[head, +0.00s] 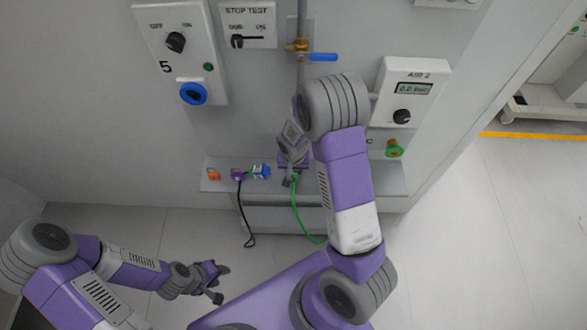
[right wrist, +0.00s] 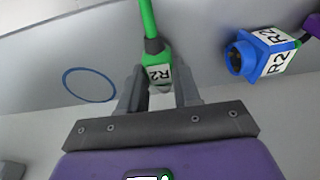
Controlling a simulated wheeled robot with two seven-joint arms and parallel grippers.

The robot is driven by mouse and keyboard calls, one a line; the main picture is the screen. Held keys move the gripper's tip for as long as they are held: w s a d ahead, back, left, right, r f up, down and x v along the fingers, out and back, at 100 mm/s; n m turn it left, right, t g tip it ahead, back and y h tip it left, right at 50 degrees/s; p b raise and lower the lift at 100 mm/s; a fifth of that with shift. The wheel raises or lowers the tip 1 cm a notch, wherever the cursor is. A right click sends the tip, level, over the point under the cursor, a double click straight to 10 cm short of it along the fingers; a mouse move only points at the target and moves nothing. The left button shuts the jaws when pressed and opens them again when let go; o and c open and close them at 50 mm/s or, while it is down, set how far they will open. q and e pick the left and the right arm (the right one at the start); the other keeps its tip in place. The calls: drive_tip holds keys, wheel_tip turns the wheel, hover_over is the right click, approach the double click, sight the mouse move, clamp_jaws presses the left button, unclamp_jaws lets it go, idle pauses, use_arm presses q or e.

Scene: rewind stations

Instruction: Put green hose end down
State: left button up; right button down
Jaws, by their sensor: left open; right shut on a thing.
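The green hose end (right wrist: 158,72), labelled R2, sits between the fingers of my right gripper (right wrist: 160,88), which is shut on it. In the head view the right gripper (head: 290,180) is at the grey shelf (head: 385,181), and the green hose (head: 299,215) hangs down past the shelf's front edge. I cannot tell whether the hose end touches the shelf. A blue ring mark (right wrist: 89,85) is on the shelf beside the hose end in the wrist view. My left gripper (head: 217,283) is open and empty, low at the left, away from the shelf.
A blue connector (head: 261,171) labelled R2 in the wrist view (right wrist: 262,52), a purple piece (head: 237,174) with a black cable (head: 242,213), and an orange piece (head: 214,174) lie on the shelf's left part. Above are a blue-handled valve (head: 322,57) and a green port (head: 394,149).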

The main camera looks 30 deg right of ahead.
sight(293, 175)
drive_tip(key=shift+f, duration=0.1)
drive_tip(key=shift+f, duration=0.2)
drive_tip(key=c, duration=0.8)
unclamp_jaws()
drive_tip(key=shift+r, duration=0.1)
drive_tip(key=shift+r, duration=0.15)
wheel_tip(293, 175, up, 11)
drive_tip(key=s+p, duration=0.1)
drive_tip(key=p, duration=0.3)
drive_tip(key=s+a+f+n+y, duration=0.1)
drive_tip(key=s+a+f, duration=0.4)
drive_tip(key=s+a+f+n+y, duration=0.1)
drive_tip(key=s+a+f+y, duration=0.1)
drive_tip(key=s+a+f, duration=0.3)
drive_tip(key=s+a+f+n+g+y, duration=0.1)
drive_tip(key=s+a+f+y, duration=0.1)
drive_tip(key=s+a+f, duration=0.3)
drive_tip(key=shift+s+a+f+n, duration=0.2)
drive_tip(key=shift+a+f+n, duration=0.3)
drive_tip(key=shift+a, duration=0.4)
